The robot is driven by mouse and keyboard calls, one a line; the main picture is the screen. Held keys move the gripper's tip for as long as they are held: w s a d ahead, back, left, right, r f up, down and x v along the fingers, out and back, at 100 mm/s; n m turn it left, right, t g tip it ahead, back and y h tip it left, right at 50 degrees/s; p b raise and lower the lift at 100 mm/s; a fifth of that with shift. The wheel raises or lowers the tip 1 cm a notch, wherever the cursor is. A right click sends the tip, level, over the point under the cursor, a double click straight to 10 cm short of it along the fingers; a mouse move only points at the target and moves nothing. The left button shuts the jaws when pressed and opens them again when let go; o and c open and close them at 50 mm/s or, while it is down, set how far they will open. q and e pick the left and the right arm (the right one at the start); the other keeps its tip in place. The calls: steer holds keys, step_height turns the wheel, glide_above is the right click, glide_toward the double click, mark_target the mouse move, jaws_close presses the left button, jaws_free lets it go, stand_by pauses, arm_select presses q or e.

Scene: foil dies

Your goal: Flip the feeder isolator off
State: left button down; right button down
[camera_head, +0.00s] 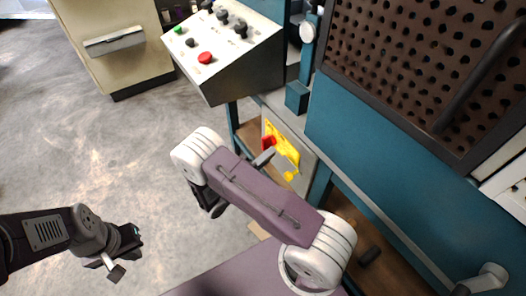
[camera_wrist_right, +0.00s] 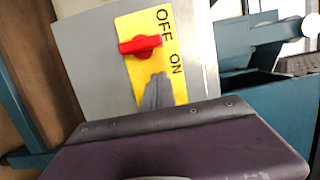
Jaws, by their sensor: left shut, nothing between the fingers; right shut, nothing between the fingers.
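The feeder isolator is a grey box with a yellow plate (camera_head: 285,150) and a red handle (camera_head: 268,142), on the machine's lower side. The right wrist view shows the plate (camera_wrist_right: 136,78) with the words OFF and ON, and the handle (camera_wrist_right: 140,45) lying nearly crosswise, its right end just below OFF. I cannot tell its exact setting. My right gripper (camera_head: 265,157) is shut and empty, close to the plate; its grey fingers (camera_wrist_right: 157,90) appear below the handle, apart from it in the picture. My left gripper (camera_head: 121,266) is shut and empty over the floor, far from the isolator.
A sloped control console (camera_head: 228,50) with a red button and black knobs stands above the isolator. A teal machine bed (camera_head: 365,135) and a perforated guard (camera_head: 420,60) lie to the right. A beige cabinet (camera_head: 112,40) is at the back left. The floor at left is clear.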

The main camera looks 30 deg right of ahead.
mark_target(263, 148)
steer(key=shift+w+a+b, duration=0.15)
steer(key=shift+w+b, duration=0.05)
steer(key=shift+w, duration=0.6)
steer(key=shift+w+a+b, duration=0.1)
steer(key=shift+w+b, duration=0.1)
steer(key=shift+w, duration=0.55)
arm_select(q)
steer(key=shift+f, duration=0.7)
arm_select(e)
steer(key=shift+r, duration=0.1)
steer(key=shift+r+p, duration=0.15)
steer(key=shift+p, duration=0.45)
arm_select(q)
steer(key=shift+w+r, duration=0.15)
steer(key=shift+r, duration=0.6)
arm_select(e)
steer(key=shift+w+n, duration=0.1)
steer(key=shift+n, duration=0.2)
